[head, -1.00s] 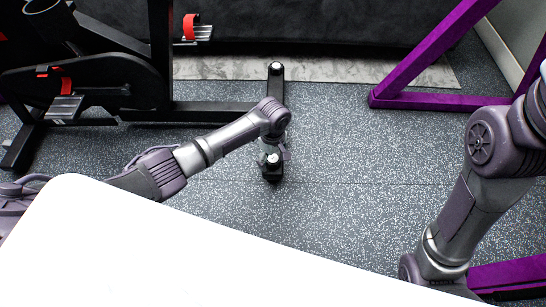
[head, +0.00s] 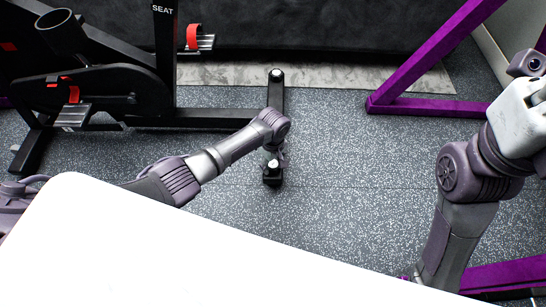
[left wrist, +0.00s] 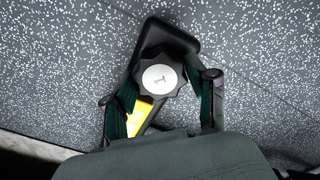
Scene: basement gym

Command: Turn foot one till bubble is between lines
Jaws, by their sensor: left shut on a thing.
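Foot one is a black lobed knob with a pale round cap marked "1" (left wrist: 158,80) in the left wrist view, at the end of a black bar. In the head view the bar (head: 276,93) runs front to back under the bike. My left gripper (head: 274,160) is down at the bar's near end. In the left wrist view its green-padded fingers (left wrist: 163,95) lie on both sides of the knob, shut on it. A yellow piece (left wrist: 139,118) shows beside the knob, partly covered by the gripper. The bubble and its lines cannot be made out. My right gripper is out of view.
The black exercise bike (head: 100,85) with red-strapped pedals stands at left. A purple frame (head: 425,65) stands at right. A white surface (head: 150,250) fills the lower left foreground. The speckled floor (head: 350,170) between is clear.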

